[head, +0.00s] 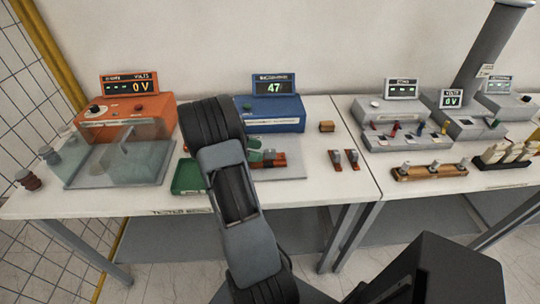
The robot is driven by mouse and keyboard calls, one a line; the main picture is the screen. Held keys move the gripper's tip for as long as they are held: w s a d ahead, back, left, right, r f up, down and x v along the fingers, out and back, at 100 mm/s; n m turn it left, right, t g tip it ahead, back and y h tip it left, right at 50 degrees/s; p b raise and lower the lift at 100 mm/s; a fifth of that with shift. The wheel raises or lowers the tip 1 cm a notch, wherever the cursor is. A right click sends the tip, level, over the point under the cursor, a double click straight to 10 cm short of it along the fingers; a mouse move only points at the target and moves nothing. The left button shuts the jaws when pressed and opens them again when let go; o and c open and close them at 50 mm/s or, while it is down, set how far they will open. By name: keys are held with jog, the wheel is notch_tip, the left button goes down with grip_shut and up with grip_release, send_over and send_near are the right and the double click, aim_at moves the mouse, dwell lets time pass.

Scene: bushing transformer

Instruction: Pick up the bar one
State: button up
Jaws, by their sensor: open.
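Two small reddish-brown bars with grey tops, the left one (337,161) and the right one (352,159), lie side by side near the middle of the bench. I cannot tell which piece is bar one. A longer brown bar with several knobs (430,172) lies on the right-hand table. My arm rises through the middle of the head view, left of the small bars. My gripper does not show; only arm links and a dark joint are visible. The arm partly hides a green tray (188,178) and a low unit with reddish-brown parts (284,160).
An orange voltmeter unit (125,112) and a clear-covered box (120,163) stand at left. A blue unit (275,115) stands behind my arm. Grey meter units (400,111) and a rack of white pieces (505,154) are at right. Bare white table surrounds the small bars.

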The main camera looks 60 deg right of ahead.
aim_at(267, 153)
jog(key=shift+p+x, duration=0.35)
jog(key=shift+x, duration=1.85)
jog(key=shift+w+f, duration=0.15)
jog(key=shift+c, duration=0.2)
grip_shut()
